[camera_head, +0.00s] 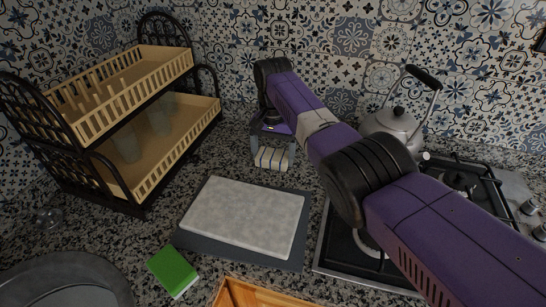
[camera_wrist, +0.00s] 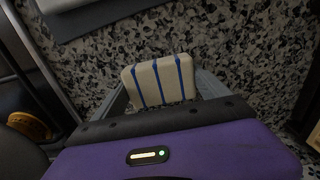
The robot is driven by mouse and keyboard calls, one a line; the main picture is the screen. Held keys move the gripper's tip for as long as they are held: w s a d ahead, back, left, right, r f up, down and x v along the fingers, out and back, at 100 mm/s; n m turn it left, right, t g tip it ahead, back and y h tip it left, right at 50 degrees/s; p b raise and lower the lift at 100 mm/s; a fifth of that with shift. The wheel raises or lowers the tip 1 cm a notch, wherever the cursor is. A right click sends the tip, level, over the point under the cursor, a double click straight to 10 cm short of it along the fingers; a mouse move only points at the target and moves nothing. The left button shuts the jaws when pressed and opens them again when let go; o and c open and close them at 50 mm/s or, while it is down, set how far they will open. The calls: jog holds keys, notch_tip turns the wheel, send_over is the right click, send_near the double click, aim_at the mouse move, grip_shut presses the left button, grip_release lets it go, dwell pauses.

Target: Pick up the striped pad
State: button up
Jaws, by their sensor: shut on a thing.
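The striped pad (camera_head: 271,159) is cream with blue stripes. In the head view it is at the end of my arm, behind the cutting board. My gripper (camera_head: 272,152) points down and is shut on the pad, with one finger at each side. In the wrist view the pad (camera_wrist: 159,82) sits between the fingers of my gripper (camera_wrist: 162,85), with its striped face showing. The speckled counter shows around it. I cannot tell whether the pad touches the counter.
A pale board on a dark mat (camera_head: 189,240) lies in front of the pad. A gas hob (camera_head: 334,256) with a kettle (camera_head: 394,122) is at right, a two-tier rack (camera_head: 149,188) at left. A green sponge (camera_head: 173,270) lies near the sink (camera_head: 110,277).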

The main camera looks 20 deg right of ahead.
aim_at(273, 154)
notch_tip(273, 154, up, 20)
jog(key=shift+b, duration=0.35)
